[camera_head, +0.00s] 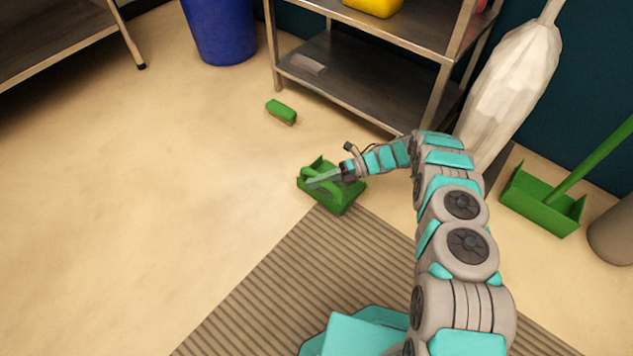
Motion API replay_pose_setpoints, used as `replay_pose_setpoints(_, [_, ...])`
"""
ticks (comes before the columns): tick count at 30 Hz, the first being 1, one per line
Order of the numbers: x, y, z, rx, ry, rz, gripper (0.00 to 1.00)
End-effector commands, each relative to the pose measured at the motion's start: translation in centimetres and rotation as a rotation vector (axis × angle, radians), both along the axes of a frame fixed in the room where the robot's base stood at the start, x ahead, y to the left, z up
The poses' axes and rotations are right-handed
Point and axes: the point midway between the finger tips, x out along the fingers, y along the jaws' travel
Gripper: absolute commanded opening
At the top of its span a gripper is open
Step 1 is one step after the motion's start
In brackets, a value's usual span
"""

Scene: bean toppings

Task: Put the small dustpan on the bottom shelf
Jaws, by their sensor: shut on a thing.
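The small green dustpan (345,198) is in the head view, at or just above the floor by the far corner of the striped mat. I cannot tell whether it touches the floor. My gripper (322,181) reaches in from the right and is shut on the dustpan, at its upper handle part. The gripper covers some of the dustpan. The bottom shelf (375,88) of the metal rack stands behind, up and right of the dustpan. A light flat item lies at its left end, and the rest of it looks bare.
A small green brush (282,111) lies on the floor before the rack. A blue bin (220,30) stands left of the rack. A white mop (512,75) and a long-handled green dustpan (541,200) are at right. A yellow object (374,5) sits on the upper shelf. The left floor is clear.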

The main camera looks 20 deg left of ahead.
Motion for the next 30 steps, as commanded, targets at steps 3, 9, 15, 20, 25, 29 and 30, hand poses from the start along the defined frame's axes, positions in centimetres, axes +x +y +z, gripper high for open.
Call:
replay_pose_setpoints(3, [0.0,0.0,-0.1,0.0,0.0,0.0,0.38])
replay_pose_setpoints(9, [0.0,0.0,-0.1,0.0,0.0,0.0,0.6])
replay_pose_setpoints(15, [0.0,0.0,-0.1,0.0,0.0,0.0,0.61])
replay_pose_setpoints(20, [0.2,-0.2,0.2,0.001,-0.001,-0.001,0.61])
replay_pose_setpoints(25, [1.8,-2.4,0.7,0.001,-0.005,-0.002,0.61])
replay_pose_setpoints(29, [2.9,-4.1,1.0,0.0,-0.004,-0.003,0.61])
replay_pose_setpoints(30, [3.2,-4.5,1.1,0.0,-0.004,-0.002,0.61])
